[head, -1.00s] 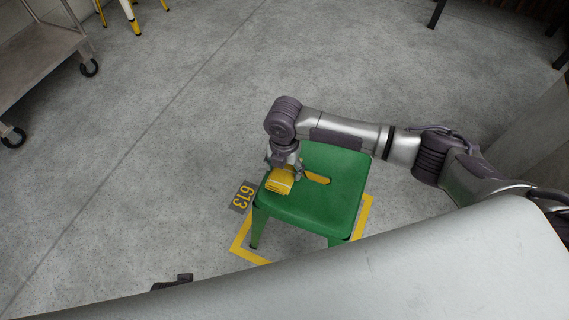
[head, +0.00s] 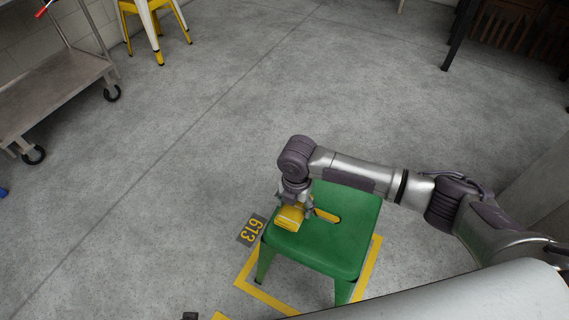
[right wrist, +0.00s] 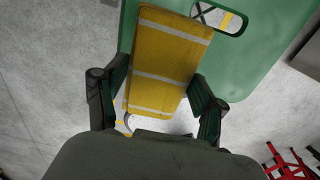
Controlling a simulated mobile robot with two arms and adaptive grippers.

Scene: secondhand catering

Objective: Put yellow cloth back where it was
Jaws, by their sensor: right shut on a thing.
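The yellow cloth (head: 289,217) is a folded block. In the right wrist view the cloth (right wrist: 165,62) shows pale stripes. My right gripper (head: 294,208) is shut on it, with one finger on each side; the gripper also shows in the right wrist view (right wrist: 160,100). The cloth is at the left part of the green stool (head: 340,245), over or on its seat. I cannot tell whether it touches the seat. The green seat (right wrist: 262,60) with its slot also shows in the right wrist view. My left gripper is not in view.
A metal cart (head: 50,95) on casters stands at upper left, near a yellow-and-white stool (head: 150,22). Dark table legs (head: 458,40) stand at upper right. The middle floor is clear.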

